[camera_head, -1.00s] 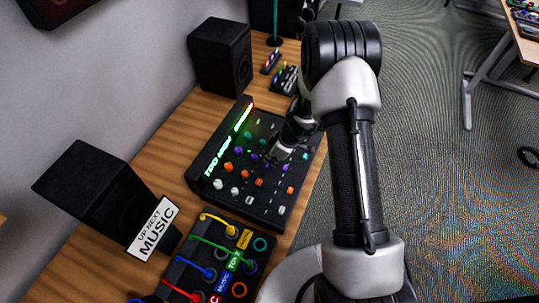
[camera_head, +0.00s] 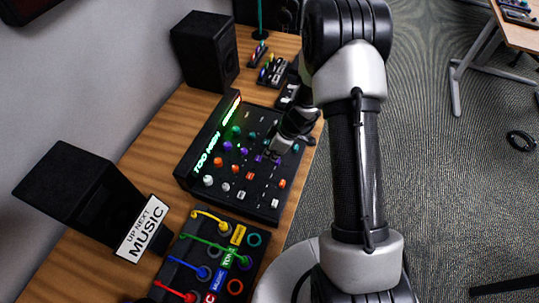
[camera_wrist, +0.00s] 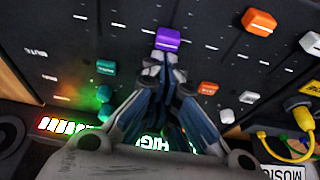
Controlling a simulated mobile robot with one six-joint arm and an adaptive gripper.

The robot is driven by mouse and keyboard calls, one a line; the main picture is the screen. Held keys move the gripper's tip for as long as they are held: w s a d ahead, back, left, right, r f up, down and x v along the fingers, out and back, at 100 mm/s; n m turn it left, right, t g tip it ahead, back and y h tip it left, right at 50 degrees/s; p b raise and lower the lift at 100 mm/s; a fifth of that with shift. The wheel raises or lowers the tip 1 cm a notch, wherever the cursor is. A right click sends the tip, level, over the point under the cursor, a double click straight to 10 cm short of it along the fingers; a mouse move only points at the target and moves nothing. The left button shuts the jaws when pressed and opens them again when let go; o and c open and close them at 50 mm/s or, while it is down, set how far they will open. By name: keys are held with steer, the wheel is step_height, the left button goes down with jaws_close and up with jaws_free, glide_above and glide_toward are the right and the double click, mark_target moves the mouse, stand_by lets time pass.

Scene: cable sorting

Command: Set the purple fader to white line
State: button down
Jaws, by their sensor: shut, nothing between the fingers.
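The purple fader (camera_wrist: 168,39) is a block-shaped cap on the dark mixer panel, just beyond my fingertips in the wrist view. My gripper (camera_wrist: 163,72) is shut and empty, its tips close to the cap's near side; I cannot tell whether they touch it. In the head view my gripper (camera_head: 275,152) is low over the right part of the mixer (camera_head: 232,195), and it and the arm cover part of the fader area. Several short white marks show on the panel in the wrist view; which one is the fader's line is unclear.
An orange fader (camera_wrist: 258,22) and a teal fader (camera_wrist: 106,68) flank the purple one. A patch box with cables (camera_head: 208,255), a music sign (camera_head: 142,228) and speakers (camera_head: 205,50) stand around the mixer.

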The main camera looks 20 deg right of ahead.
steer(key=shift+f, duration=0.7)
steer(key=v, duration=0.8)
steer(key=shift+r, duration=0.4)
steer(key=shift+s, duration=0.1)
step_height(320, 180, up, 12)
steer(key=m+p, duration=0.2)
glide_above(279, 161)
steer(key=s+a, duration=0.2)
steer(key=a, duration=0.1)
steer(key=s+a+r+m, duration=0.2)
steer(key=s+r, duration=0.3)
steer(key=r, duration=0.3)
steer(key=s+r+m+h, duration=0.1)
steer(key=s+r+m, duration=0.1)
steer(key=s, duration=0.4)
steer(key=s+d+r+m+t+h, duration=0.1)
steer(key=s+r+m, duration=0.1)
steer(key=s, duration=0.4)
steer(key=s+r+m+t+h, duration=0.1)
steer(key=s+r+m, duration=0.1)
steer(key=s+r, duration=0.2)
steer(key=shift+s+d+r+m, duration=0.25)
steer(key=shift+s+m, duration=0.15)
steer(key=shift+s, duration=0.6)
